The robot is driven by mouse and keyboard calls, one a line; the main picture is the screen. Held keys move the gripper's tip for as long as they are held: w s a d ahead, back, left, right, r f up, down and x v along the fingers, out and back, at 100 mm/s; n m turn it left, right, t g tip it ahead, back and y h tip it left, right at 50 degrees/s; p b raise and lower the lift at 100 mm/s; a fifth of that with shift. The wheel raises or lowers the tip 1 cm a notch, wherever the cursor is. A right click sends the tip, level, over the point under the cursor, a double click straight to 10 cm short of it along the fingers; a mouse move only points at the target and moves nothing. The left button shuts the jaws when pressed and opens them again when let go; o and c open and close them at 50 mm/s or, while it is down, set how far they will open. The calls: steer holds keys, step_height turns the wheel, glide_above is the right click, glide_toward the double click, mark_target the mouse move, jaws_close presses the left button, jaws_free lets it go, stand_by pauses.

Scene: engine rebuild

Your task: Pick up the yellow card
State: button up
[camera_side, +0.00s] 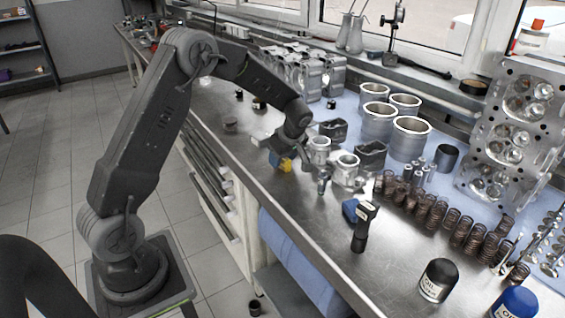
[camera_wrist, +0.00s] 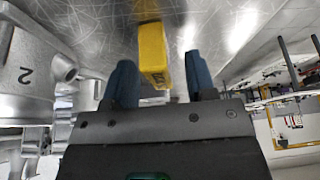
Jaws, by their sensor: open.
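The yellow card (camera_wrist: 153,52) looks like a small yellow block in the wrist view. It stands out from the metal bench surface, between the lines of my gripper's two blue fingers. In the side view the yellow card (camera_side: 287,166) shows as a small patch beside the blue fingertip, near the bench's front edge. My gripper (camera_wrist: 160,80) is open, with one finger on each side of the card and a gap visible on both sides. In the side view my gripper (camera_side: 280,161) is low over the bench, and the far finger is hidden.
Pistons (camera_side: 346,170) stand close to the right of my gripper, and a grey casting (camera_wrist: 30,70) is near at left in the wrist view. Bare bench lies in front.

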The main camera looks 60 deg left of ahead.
jaws_close()
stand_by(0.3)
steer(key=shift+r, duration=0.15)
